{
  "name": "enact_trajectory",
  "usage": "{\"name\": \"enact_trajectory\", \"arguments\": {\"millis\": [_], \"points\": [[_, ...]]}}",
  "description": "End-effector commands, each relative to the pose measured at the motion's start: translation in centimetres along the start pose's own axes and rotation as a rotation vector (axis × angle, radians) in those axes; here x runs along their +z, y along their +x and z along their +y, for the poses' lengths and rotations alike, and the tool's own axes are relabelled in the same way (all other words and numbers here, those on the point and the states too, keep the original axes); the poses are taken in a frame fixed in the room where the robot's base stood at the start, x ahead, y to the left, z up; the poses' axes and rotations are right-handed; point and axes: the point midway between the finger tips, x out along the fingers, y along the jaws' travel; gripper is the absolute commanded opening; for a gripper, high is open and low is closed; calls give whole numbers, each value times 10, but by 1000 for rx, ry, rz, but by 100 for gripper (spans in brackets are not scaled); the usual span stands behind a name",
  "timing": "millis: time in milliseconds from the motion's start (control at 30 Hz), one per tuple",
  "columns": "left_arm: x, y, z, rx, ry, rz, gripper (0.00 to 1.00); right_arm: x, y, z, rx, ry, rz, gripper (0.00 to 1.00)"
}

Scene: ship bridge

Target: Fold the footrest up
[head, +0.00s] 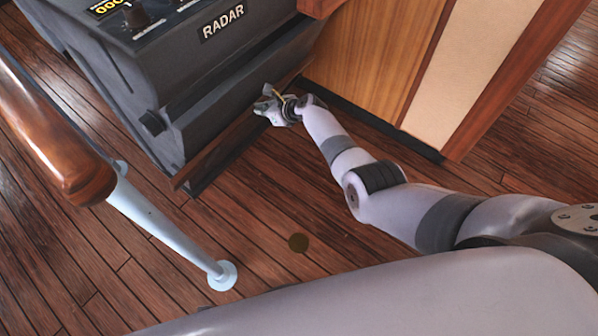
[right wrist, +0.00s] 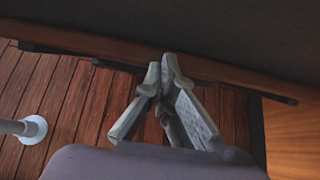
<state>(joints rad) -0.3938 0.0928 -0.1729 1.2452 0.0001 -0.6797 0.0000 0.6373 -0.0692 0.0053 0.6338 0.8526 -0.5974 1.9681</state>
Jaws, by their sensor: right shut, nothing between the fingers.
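The footrest (head: 228,133) looks like a long, narrow wooden board along the foot of the dark grey radar console. In the right wrist view the footrest (right wrist: 100,52) runs across the top of the picture, against the console's dark face. I cannot tell its exact tilt. My right gripper (head: 268,104) is at the board's far half, with its fingers toward the console. In the right wrist view the right gripper (right wrist: 163,68) is shut and empty, its tips overlapping the board's near edge in the picture. I cannot tell whether they touch it. My left gripper is not in view.
The radar console (head: 215,75) stands beyond the board. A wooden panelled cabinet (head: 375,50) is close to the right of my gripper. A wooden rail (head: 55,140) on a pale blue post (head: 165,230) stands at the left. The plank floor (head: 255,215) between is clear.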

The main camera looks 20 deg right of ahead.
Motion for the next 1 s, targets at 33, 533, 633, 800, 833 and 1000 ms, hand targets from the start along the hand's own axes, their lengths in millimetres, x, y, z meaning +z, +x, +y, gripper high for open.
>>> {"name": "enact_trajectory", "arguments": {"millis": [33, 533, 633, 800, 833, 1000], "points": [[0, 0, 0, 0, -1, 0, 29, 7, 0, 0, -2, -2, -11, 0], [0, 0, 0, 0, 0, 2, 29, 1, -44, 0, -1, -1, -6, 0], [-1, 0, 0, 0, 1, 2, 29, 1, -58, 0, -1, 0, -5, 0], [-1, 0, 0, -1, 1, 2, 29, 0, -84, 0, -2, 0, -3, 0], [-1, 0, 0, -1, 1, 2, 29, -1, -89, 0, -2, -1, -2, 0], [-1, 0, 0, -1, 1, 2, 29, -1, -110, 0, -1, 0, -2, 0]]}}
